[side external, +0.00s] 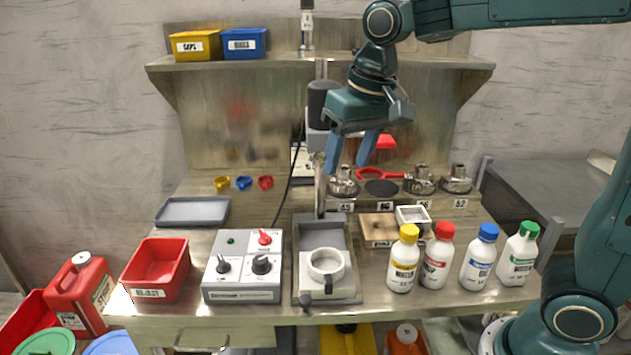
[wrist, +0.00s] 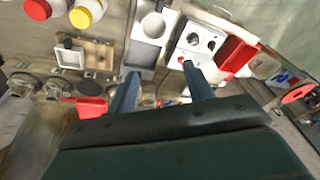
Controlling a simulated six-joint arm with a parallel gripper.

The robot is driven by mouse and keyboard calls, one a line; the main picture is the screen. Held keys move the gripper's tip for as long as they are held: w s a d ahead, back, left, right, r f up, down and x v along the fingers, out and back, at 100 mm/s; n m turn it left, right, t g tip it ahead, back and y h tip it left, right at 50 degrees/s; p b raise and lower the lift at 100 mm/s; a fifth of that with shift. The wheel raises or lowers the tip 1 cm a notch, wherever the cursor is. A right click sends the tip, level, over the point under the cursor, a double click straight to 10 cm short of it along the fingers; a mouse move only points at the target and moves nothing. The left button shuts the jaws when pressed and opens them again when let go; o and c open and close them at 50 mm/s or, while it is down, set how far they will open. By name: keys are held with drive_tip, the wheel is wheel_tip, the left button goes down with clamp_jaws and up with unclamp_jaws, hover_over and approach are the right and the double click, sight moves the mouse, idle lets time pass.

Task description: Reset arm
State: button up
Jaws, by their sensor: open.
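My gripper (side external: 351,152) hangs in the air above the bench, in front of the metal back panel, at the end of my green arm. Its two blue fingers are apart with nothing between them. In the wrist view my gripper (wrist: 160,88) shows the same open, empty fingers. A white ring-shaped cup (side external: 326,268) sits on the base. The fingers partly overlap the machine's column in the side view; I cannot tell the exact gap.
Four-knob-free space is limited: a control box (side external: 242,268) and red bin (side external: 157,270) stand left. Several capped bottles (side external: 404,262) line the right front. A shelf (side external: 250,63) holds yellow (side external: 195,46) and blue (side external: 244,44) bins. A grey tray (side external: 192,212) lies back left.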

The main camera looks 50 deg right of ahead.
drive_tip(key=s+d+f+n+t, duration=0.1)
drive_tip(key=s+d, duration=0.1)
drive_tip(key=s, duration=0.6)
drive_tip(key=s+d+f+n+t, duration=0.1)
drive_tip(key=s+d+f+t, duration=0.1)
drive_tip(key=s, duration=0.7)
drive_tip(key=shift+s+d+f+n, duration=0.3)
drive_tip(key=shift+d, duration=0.4)
